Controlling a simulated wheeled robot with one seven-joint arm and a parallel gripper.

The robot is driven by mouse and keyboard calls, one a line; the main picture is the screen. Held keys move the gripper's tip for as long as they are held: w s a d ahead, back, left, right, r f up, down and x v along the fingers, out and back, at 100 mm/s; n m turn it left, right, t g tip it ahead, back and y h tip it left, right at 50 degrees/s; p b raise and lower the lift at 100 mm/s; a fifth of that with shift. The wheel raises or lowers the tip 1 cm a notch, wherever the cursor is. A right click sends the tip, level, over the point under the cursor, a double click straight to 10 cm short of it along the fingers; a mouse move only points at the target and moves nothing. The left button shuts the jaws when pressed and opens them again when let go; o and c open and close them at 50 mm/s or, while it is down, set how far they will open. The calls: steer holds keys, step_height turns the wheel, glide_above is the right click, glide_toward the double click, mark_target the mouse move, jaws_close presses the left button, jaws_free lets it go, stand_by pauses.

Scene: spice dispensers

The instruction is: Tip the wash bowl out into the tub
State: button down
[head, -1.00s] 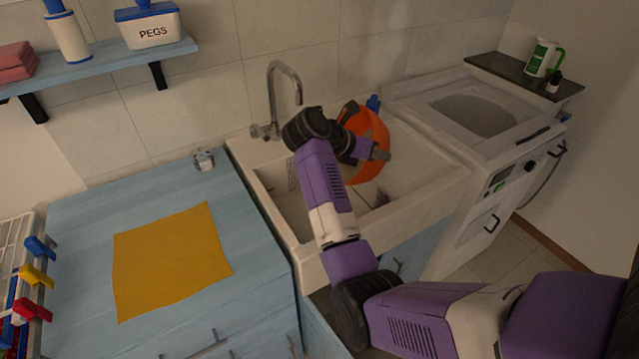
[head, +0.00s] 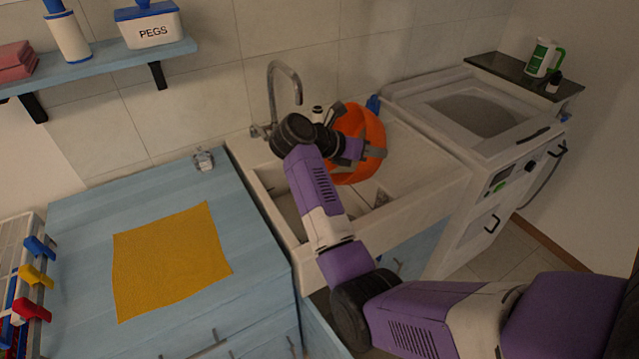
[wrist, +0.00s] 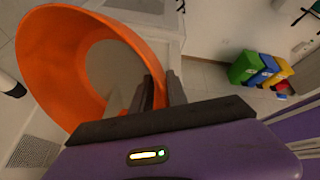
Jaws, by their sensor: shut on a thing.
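The orange wash bowl (head: 368,122) is held up over the white tub (head: 429,197), tilted well over on its side. My gripper (head: 368,156) is shut on the bowl's rim. In the wrist view, the bowl (wrist: 38,62) fills the upper left and my gripper's fingers (wrist: 158,94) meet its wall at the right. A grey-brown area shows inside the bowl there; I cannot tell whether it is water. My arm hides part of the bowl and the tub's left basin in the head view.
A metal tap (head: 272,92) rises at the tub's back left. A white washing machine (head: 440,95) adjoins the tub on the right. A blue counter (head: 80,235) with a yellow cloth (head: 170,258) lies left. Coloured bins (wrist: 262,70) stand on the floor.

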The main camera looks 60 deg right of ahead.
steer(key=shift+w+a+r, duration=0.25)
steer(key=shift+r, duration=0.05)
steer(key=shift+w+a+h, duration=0.1)
steer(key=shift+a+h, duration=0.05)
steer(key=shift+h, duration=0.15)
steer(key=shift+w+a+r+g+b, duration=0.15)
steer(key=shift+w+a+g+b, duration=0.1)
steer(key=shift+g+b, duration=0.1)
steer(key=shift+w+a+r, duration=0.1)
steer(key=shift+w+a, duration=0.05)
steer(key=shift+a, duration=0.05)
steer(key=shift+w+a+r+h+b, duration=0.1)
steer(key=shift+w+a+h+b, duration=0.15)
steer(key=shift+h+b, duration=0.15)
steer(key=shift+w+a+r+g, duration=0.1)
steer(key=shift+w+a+g, duration=0.05)
steer(key=shift+a+g, duration=0.1)
steer(key=shift+w+a+r+h+b, duration=0.15)
steer(key=shift+w+h+b, duration=0.15)
steer(key=shift+b, duration=0.15)
steer(key=shift+w+a+n+b, duration=0.1)
steer(key=shift+a+n+b, duration=0.1)
steer(key=shift+n+b, duration=0.15)
